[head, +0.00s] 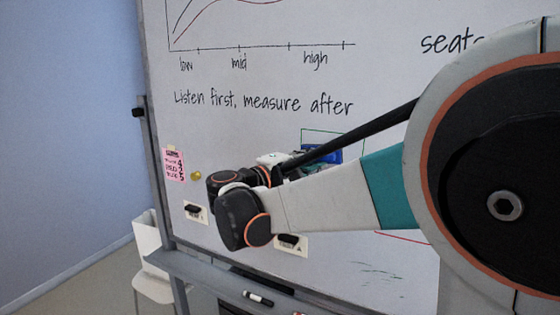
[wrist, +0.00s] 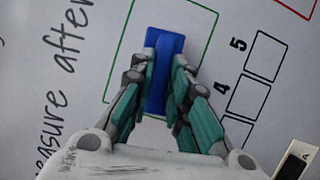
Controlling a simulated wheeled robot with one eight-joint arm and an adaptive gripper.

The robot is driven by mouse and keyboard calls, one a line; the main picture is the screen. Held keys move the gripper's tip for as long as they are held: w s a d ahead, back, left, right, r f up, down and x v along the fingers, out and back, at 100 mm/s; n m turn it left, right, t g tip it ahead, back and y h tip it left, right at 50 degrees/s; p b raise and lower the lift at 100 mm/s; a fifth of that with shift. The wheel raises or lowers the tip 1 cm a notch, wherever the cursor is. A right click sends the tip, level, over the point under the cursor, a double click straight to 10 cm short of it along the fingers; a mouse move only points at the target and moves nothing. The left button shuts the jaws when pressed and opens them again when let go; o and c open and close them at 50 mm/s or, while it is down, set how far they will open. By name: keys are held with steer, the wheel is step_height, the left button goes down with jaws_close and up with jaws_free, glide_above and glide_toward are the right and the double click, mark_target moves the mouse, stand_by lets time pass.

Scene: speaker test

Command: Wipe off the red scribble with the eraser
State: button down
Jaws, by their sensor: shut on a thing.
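A blue eraser (wrist: 162,85) sits between the two fingers of my gripper (wrist: 164,68) in the wrist view, with the fingers shut on its sides. It lies over a green outlined box (wrist: 119,60) on the whiteboard; I cannot tell whether it touches the board. In the head view the eraser (head: 322,154) shows partly behind my arm. No red scribble can be made out clearly. A red straight-edged outline (wrist: 293,8) shows at the top right of the wrist view, and a red line (head: 404,237) shows below my arm in the head view.
The whiteboard (head: 235,140) carries a chart and handwriting. A pink note (head: 173,164), a yellow magnet (head: 196,175) and black pieces on pale cards (head: 195,212) are at its left. A black marker (head: 258,298) lies on the ledge. My arm covers much of the right side.

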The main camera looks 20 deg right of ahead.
steer(key=shift+s+a, duration=0.95)
steer(key=shift+a, duration=0.2)
steer(key=shift+s+a, duration=0.9)
steer(key=shift+a, duration=0.25)
steer(key=shift+s+a, duration=1)
steer(key=shift+a, duration=0.15)
steer(key=shift+w+d, duration=1.25)
steer(key=shift+d, duration=0.3)
steer(key=shift+w+d, duration=1.25)
steer(key=shift+d, duration=0.3)
